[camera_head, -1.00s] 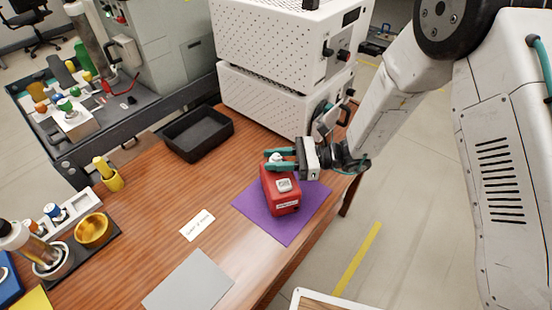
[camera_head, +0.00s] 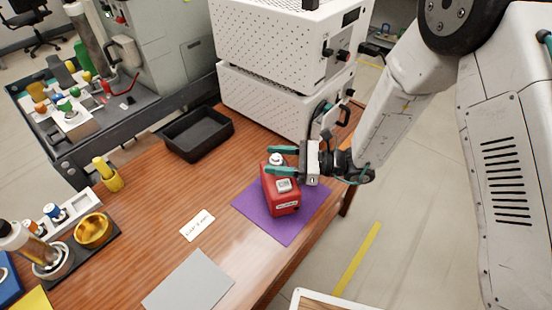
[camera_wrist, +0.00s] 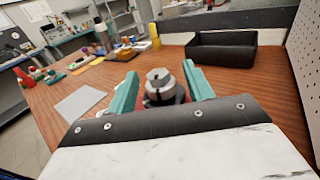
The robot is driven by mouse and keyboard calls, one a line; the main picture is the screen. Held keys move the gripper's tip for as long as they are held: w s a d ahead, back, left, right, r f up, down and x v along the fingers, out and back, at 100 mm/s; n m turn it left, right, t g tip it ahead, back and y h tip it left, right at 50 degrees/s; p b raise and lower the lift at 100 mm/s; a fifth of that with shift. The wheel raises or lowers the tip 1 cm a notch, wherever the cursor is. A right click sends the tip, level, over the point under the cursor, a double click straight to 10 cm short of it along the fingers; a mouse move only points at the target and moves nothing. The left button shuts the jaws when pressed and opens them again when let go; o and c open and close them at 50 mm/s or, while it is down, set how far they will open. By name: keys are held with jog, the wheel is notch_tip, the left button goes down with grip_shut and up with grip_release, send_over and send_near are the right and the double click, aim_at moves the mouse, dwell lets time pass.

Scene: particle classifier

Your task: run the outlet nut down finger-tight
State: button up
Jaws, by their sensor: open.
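A small red box-shaped unit (camera_head: 281,196) stands on a purple mat (camera_head: 245,207) near the table's right edge. A grey, round outlet nut (camera_head: 276,159) sits on its top at the far end; in the wrist view the nut (camera_wrist: 158,82) shows as a stepped metal piece. My gripper (camera_head: 268,160) is open, with its teal fingers on either side of the nut. In the wrist view a gap shows between the nut and the fingers of my gripper (camera_wrist: 159,72). The nut's lower part and thread are hidden.
A black tray (camera_head: 198,151) and stacked white perforated cabinets (camera_head: 272,98) stand behind the unit. A white label card (camera_head: 198,225) and a grey plate (camera_head: 188,284) lie to the left. A gold bowl (camera_head: 93,230) is farther left. The table between is clear.

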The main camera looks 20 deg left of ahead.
jog(key=w+d, duration=0.1)
jog(key=d, duration=0.6)
jog(key=shift+w+d, duration=0.15)
jog(key=shift+w, duration=0.1)
